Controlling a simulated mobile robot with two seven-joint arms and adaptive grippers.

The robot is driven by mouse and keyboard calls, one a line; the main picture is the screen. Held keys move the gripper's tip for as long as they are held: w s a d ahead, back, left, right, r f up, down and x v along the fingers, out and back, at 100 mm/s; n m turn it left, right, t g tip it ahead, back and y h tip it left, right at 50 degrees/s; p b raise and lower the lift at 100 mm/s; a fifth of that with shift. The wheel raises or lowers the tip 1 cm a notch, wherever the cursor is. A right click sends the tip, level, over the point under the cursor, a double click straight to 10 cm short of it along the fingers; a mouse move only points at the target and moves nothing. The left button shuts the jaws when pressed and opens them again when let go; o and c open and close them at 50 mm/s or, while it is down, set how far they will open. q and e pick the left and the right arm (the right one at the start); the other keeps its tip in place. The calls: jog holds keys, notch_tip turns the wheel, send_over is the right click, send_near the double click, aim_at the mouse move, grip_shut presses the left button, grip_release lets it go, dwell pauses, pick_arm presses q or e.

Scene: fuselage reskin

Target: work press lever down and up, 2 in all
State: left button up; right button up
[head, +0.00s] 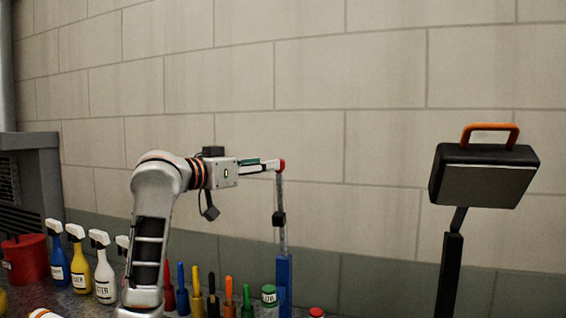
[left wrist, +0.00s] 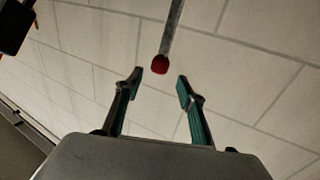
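The press has a blue post (head: 284,283) with a black collar (head: 279,219) and a thin grey lever (head: 281,195) that stands nearly upright. A red knob (head: 282,165) caps the lever's top end. My left gripper (head: 277,165) reaches in from the left at the knob's height. In the left wrist view the two green-sided fingers (left wrist: 159,82) are spread apart. The red knob (left wrist: 160,64) lies between their lines, at or just beyond the tips, with a gap on each side. The press's lower part is cut off in the head view. My right gripper is not in view.
Several spray bottles (head: 104,275), a red can (head: 25,260) and a row of coloured-handled tools (head: 213,295) stand on the bench at the left and front. A black case-like box with an orange handle (head: 485,178) stands on a post at right. A block wall lies behind.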

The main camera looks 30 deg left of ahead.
pick_arm(q)
jog(key=w, duration=0.4)
jog(key=w+d+p, duration=0.1)
jog(key=w, duration=0.1)
jog(key=shift+w, duration=0.3)
grip_shut()
